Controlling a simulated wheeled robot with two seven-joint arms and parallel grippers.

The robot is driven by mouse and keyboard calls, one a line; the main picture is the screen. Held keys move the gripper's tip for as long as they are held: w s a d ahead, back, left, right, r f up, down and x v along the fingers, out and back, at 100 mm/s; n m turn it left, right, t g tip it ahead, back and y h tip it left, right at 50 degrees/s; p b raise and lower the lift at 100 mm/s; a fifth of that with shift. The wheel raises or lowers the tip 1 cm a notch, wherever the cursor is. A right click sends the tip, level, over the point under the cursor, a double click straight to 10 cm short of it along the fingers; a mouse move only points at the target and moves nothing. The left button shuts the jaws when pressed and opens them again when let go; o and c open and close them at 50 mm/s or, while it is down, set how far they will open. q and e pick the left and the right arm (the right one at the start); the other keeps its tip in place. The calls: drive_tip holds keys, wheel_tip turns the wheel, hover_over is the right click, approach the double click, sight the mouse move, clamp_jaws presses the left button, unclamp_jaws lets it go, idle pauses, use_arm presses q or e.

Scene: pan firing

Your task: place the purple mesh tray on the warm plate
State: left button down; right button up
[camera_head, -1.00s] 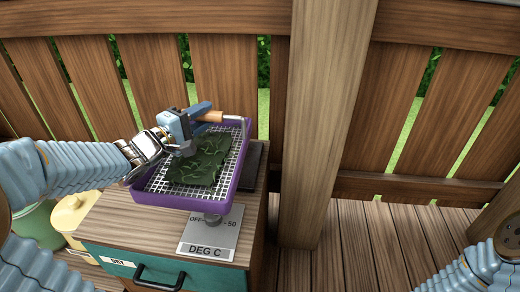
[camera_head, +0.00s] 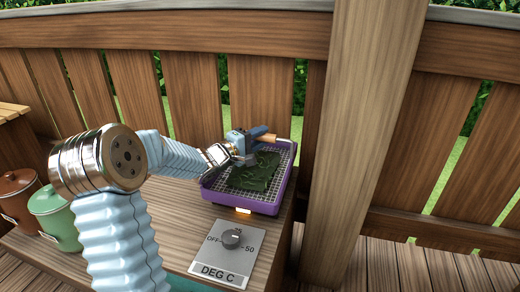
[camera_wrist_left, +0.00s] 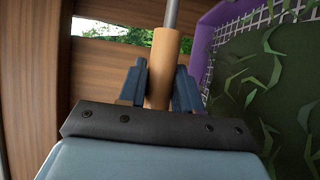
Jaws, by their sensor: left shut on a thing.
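The purple mesh tray (camera_head: 243,204) is in the head view, at the back of the wooden cabinet top, with dark green leafy material (camera_head: 255,172) on its mesh. My left gripper (camera_head: 247,143) is shut on the tray's wooden handle (camera_head: 264,131) at the far rim. The left wrist view shows the handle (camera_wrist_left: 165,52) between my fingers (camera_wrist_left: 159,90) and the tray's purple wall (camera_wrist_left: 203,45) to the right. The warm plate is hidden, apparently under the tray; whether they touch I cannot tell. My right gripper is out of view.
A control panel (camera_head: 221,264) marked DEG C with a knob (camera_head: 232,239) lies in front of the tray. Green (camera_head: 55,215) and brown (camera_head: 20,195) canisters stand left. A fence and post (camera_head: 365,130) stand behind.

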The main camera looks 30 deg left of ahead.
use_arm(q)
drive_tip(key=f, duration=0.3)
drive_tip(key=shift+w+f+b, duration=0.25)
drive_tip(key=shift+f+b, duration=0.15)
drive_tip(key=shift+r, duration=0.1)
drive_tip(key=c, duration=0.8)
unclamp_jaws()
drive_tip(key=shift+s+a, duration=0.1)
drive_tip(key=shift+s, duration=0.1)
drive_tip(key=p, duration=0.1)
hover_over(230, 179)
drive_tip(key=shift+w, duration=0.45)
drive_tip(key=shift+s, duration=0.4)
